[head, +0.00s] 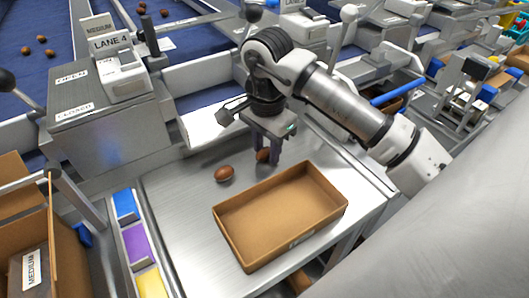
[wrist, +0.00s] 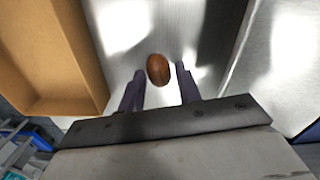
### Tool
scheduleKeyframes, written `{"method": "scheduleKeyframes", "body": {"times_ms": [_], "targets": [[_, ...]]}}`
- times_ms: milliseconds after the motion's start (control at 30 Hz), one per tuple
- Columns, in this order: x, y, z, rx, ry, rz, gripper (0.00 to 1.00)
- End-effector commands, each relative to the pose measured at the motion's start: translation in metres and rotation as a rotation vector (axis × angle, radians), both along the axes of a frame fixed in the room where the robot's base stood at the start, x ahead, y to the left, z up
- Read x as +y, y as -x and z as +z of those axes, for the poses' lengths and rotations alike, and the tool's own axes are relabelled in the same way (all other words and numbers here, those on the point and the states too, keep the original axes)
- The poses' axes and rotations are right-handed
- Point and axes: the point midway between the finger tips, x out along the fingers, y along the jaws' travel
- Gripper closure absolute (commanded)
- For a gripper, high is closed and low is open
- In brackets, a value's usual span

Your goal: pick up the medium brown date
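A brown date (head: 263,155) lies on the metal table, partly hidden behind a finger of my gripper (head: 267,160) in the head view. In the wrist view this glossy brown date (wrist: 158,69) shows whole, just ahead of and between the two fingertips of my gripper (wrist: 159,75). The fingers are apart, with a gap on both sides of the date; I see no grip on it. A second, reddish-brown date (head: 225,173) lies to the left on the same table and looks larger.
An open cardboard tray (head: 232,249), empty, stands just in front of my gripper; it also shows at left in the wrist view (wrist: 88,60). The metal table (head: 180,205) is clear left of the dates. A lane box (head: 105,118) stands behind left. Coloured bins (head: 138,243) line the left edge.

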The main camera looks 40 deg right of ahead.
Motion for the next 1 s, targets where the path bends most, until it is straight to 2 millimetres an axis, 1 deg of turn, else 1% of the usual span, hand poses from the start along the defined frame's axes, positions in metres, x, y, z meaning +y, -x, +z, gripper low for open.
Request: {"method": "scheduleKeyframes", "body": {"times_ms": [33,100,400,567,667,767,867,1000], "targets": [[0.000,0.000,0.000,0.000,0.000,0.000,0.73],[0.000,0.000,0.000,0.000,0.000,0.000,0.82],[0.000,0.000,0.001,0.000,0.000,0.000,0.82],[0.000,0.000,0.007,0.000,0.001,0.000,0.82],[0.000,-0.001,0.016,-0.001,0.001,0.000,0.82],[0.000,-0.001,0.032,-0.001,0.002,0.001,0.82],[0.000,-0.001,0.054,-0.002,0.004,-0.001,0.82],[0.000,-0.001,0.091,-0.002,0.003,0.000,0.82]]}}
